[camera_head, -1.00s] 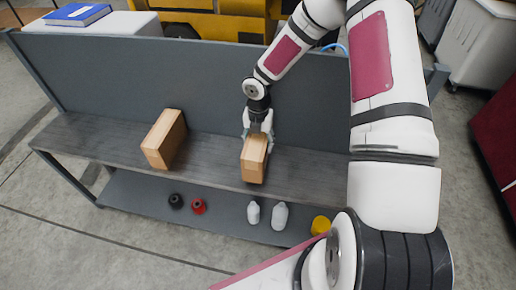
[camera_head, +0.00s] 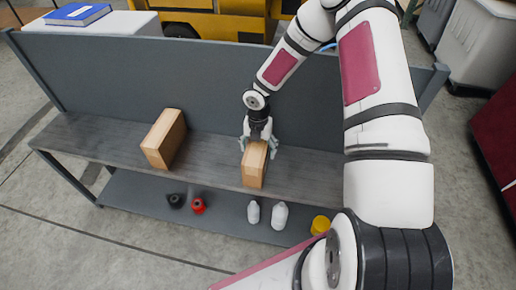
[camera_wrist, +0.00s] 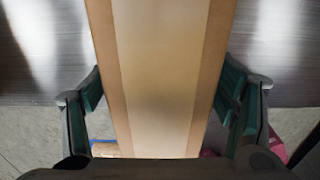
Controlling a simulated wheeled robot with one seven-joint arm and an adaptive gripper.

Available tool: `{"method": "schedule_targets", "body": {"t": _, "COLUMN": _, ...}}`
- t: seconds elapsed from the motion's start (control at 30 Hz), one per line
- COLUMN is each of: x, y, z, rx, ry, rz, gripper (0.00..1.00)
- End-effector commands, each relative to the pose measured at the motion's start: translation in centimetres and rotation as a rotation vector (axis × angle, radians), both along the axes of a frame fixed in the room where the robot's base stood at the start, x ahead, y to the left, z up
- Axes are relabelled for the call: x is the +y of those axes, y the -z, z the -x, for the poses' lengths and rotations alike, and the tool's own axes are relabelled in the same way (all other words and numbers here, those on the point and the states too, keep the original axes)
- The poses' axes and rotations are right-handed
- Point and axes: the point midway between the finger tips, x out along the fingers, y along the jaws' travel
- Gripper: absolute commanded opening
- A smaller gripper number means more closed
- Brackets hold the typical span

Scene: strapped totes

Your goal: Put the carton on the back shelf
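A tan carton (camera_head: 253,170) stands upright on the dark upper board (camera_head: 215,165), near its front edge. It fills the middle of the wrist view (camera_wrist: 162,60), with a paler strip down its face. My gripper (camera_head: 259,148) is at the carton's top, fingers spread with one on each side. In the wrist view, the pads of my gripper (camera_wrist: 164,95) stand slightly off the carton's sides. A second similar carton (camera_head: 164,138) stands turned at an angle on the same board, to the left.
A grey panel (camera_head: 150,85) rises behind the board. On the lower shelf (camera_head: 135,195) are a black item (camera_head: 176,201), a red item (camera_head: 198,206), two white bottles (camera_head: 280,216) and a yellow item (camera_head: 320,225). The board between the cartons is clear.

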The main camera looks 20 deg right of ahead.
Motion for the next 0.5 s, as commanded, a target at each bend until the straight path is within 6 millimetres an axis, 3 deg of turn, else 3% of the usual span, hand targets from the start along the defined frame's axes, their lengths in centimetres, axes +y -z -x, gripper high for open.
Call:
{"method": "schedule_targets", "body": {"t": 0.27, "x": 0.0, "y": -1.4, "z": -0.1, "rx": -0.003, "ry": 0.002, "rz": 0.000, "gripper": 0.78}}
{"method": "schedule_targets", "body": {"t": 0.5, "x": -0.1, "y": -6.2, "z": -0.1, "rx": -0.004, "ry": 0.002, "rz": 0.001, "gripper": 0.78}}
